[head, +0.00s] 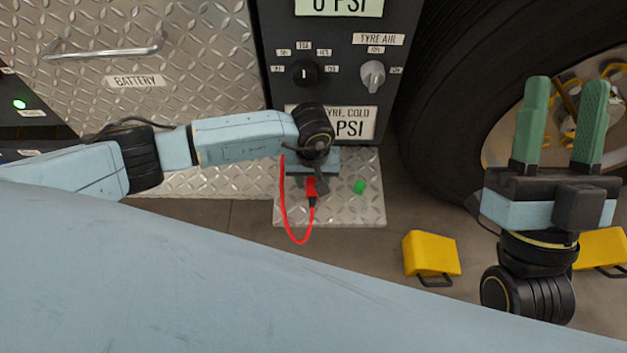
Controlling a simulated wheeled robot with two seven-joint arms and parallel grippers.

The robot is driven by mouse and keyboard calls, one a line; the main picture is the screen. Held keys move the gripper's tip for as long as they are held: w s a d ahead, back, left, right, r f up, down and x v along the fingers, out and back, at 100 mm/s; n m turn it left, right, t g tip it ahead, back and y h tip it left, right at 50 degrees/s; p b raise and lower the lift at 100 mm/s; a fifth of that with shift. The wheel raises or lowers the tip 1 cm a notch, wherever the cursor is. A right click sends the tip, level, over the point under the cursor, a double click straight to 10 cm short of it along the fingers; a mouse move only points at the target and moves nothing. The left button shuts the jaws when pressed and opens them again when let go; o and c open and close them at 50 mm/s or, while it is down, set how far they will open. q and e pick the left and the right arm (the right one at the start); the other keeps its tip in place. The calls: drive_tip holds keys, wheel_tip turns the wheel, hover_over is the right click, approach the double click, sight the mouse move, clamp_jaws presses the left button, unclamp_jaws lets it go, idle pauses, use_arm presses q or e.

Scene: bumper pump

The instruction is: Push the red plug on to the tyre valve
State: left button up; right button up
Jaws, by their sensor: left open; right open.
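The red plug (311,187) is at the diamond-plate step below the control panel, with a red hose looping below it. My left gripper (317,165) is directly above and behind it in the picture. Its fingers are mostly hidden by its own wrist, so I cannot tell whether they touch the plug. My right gripper (558,128) is open and empty, its green fingers pointing up in front of the wheel. The tyre (445,100) fills the upper right. I cannot make out the tyre valve clearly; the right gripper covers part of the wheel hub.
A small green piece (359,187) is on the diamond-plate step (345,213). Yellow wheel chocks lie on the floor, one (430,252) left of my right wrist and another (603,248) to its right. The panel has a TYRE AIR knob (372,76).

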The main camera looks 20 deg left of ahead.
sight(312, 181)
use_arm(q)
drive_tip(key=shift+c, duration=0.2)
drive_tip(key=c, duration=0.8)
drive_tip(key=shift+o, duration=0.2)
drive_tip(key=shift+r+p, duration=2.3)
drive_tip(key=shift+r, duration=0.75)
